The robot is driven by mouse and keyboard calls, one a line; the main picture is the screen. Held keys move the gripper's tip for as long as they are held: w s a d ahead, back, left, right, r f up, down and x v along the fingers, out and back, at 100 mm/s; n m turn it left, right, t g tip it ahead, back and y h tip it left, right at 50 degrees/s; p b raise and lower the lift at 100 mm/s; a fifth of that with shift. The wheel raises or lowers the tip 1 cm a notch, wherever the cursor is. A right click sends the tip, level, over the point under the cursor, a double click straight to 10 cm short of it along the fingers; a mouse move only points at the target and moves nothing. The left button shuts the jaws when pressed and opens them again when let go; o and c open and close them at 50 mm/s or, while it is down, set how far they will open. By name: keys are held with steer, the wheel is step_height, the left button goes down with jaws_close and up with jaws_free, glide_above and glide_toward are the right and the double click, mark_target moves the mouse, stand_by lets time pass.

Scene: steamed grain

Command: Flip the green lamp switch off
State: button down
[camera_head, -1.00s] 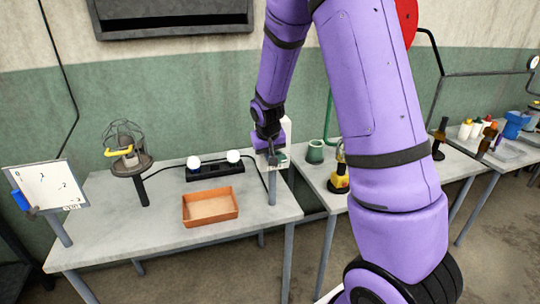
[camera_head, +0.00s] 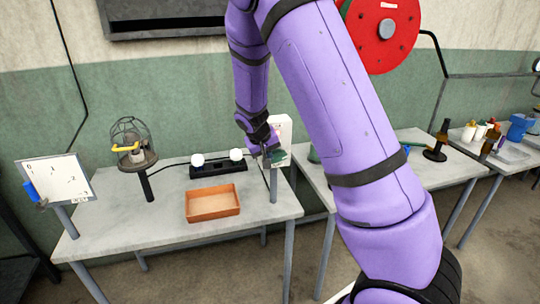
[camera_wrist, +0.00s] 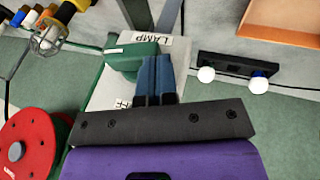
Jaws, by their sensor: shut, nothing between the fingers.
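The green switch (camera_wrist: 135,55) sits on a white panel (camera_wrist: 100,92) lettered "LAMP", with a second label partly hidden behind my fingers. In the head view the white panel (camera_head: 283,127) stands on a post at the right end of the left table, with the green switch (camera_head: 281,158) low on its face. My gripper (camera_wrist: 155,78) is shut and empty, its blue fingertips just beside the green switch in the wrist view. I cannot tell whether they touch it. In the head view my gripper (camera_head: 266,155) is at the panel's left side.
A black base (camera_head: 219,169) with two white bulbs stands left of the panel. An orange tray (camera_head: 212,204) lies in front of it. A caged lamp (camera_head: 132,140) and a whiteboard (camera_head: 55,180) are further left. A red reel (camera_wrist: 20,150) shows in the wrist view.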

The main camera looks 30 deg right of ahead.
step_height(320, 180, down, 6)
steer(key=h, duration=0.4)
steer(key=n+g+h, duration=0.1)
steer(key=h, duration=0.3)
steer(key=n+g+h, duration=0.1)
steer(key=h, duration=0.3)
steer(key=shift+d+r, duration=0.15)
steer(key=shift+r, duration=0.1)
steer(key=shift+s+d+f, duration=0.1)
steer(key=shift+f, duration=0.05)
stand_by(0.4)
steer(key=w+a, duration=0.1)
steer(key=a, duration=1.3)
steer(key=shift+r, duration=0.2)
